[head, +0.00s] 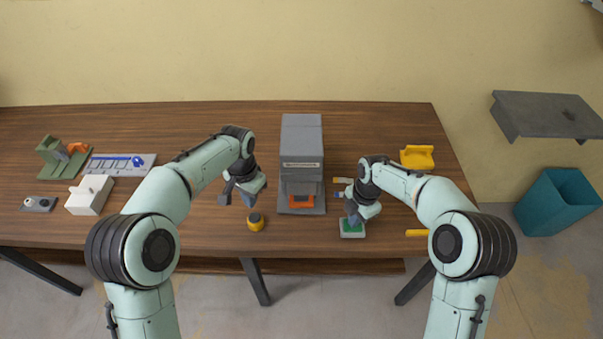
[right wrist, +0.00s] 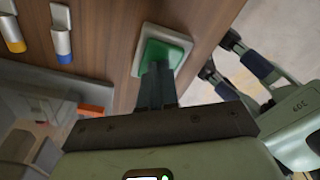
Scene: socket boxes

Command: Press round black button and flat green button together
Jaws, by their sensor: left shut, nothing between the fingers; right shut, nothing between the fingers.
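The round black button (head: 256,217) sits on a yellow round base near the table's front edge. My left gripper (head: 249,203) is shut and empty, pointing down just behind and slightly left of it; it looks close, but I cannot tell if it touches. The flat green button (head: 352,227) sits in a pale square housing to the right, near the front edge. It also shows in the right wrist view (right wrist: 176,51). My right gripper (head: 352,217) is shut and empty. Its fingertips overlap the green button's near side in the right wrist view (right wrist: 156,72); contact is unclear.
A grey machine (head: 302,150) with an orange part stands between my arms. A yellow item (head: 417,157) lies at the back right. A white box (head: 90,194) and a green fixture (head: 62,158) are at the left.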

